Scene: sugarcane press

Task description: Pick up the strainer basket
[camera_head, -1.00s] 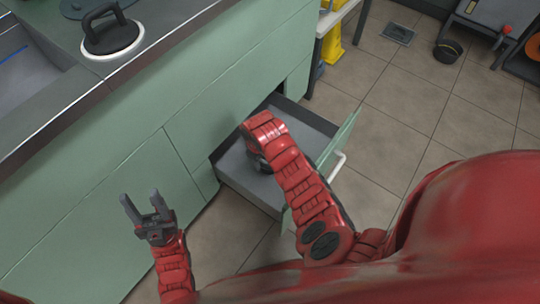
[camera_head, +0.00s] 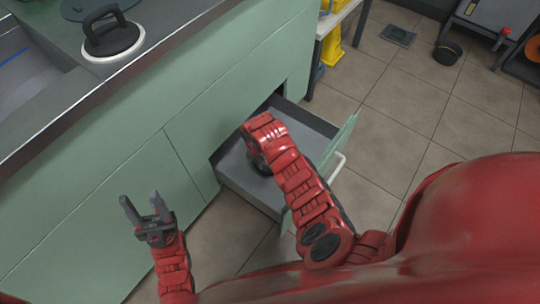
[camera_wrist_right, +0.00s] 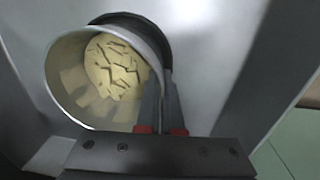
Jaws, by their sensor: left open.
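The strainer basket (camera_wrist_right: 76,78) shows in the right wrist view as a pale round cup with a slotted bottom, open toward the camera. A dark curved part runs along its far rim. My right gripper (camera_wrist_right: 164,88) has its fingers close together at the basket's right side, with the wall between them. I cannot tell whether the basket rests on the drawer floor. In the head view my right arm reaches into the open drawer (camera_head: 236,180), and its wrist hides the gripper and basket. My left gripper (camera_head: 142,210) is open and empty in front of the green cabinet.
The green cabinet (camera_head: 110,160) stands at the left, with a grey counter above it holding a round lid with a black handle (camera_head: 112,38). The drawer's walls closely surround my right wrist. Tiled floor (camera_head: 395,130) lies open to the right.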

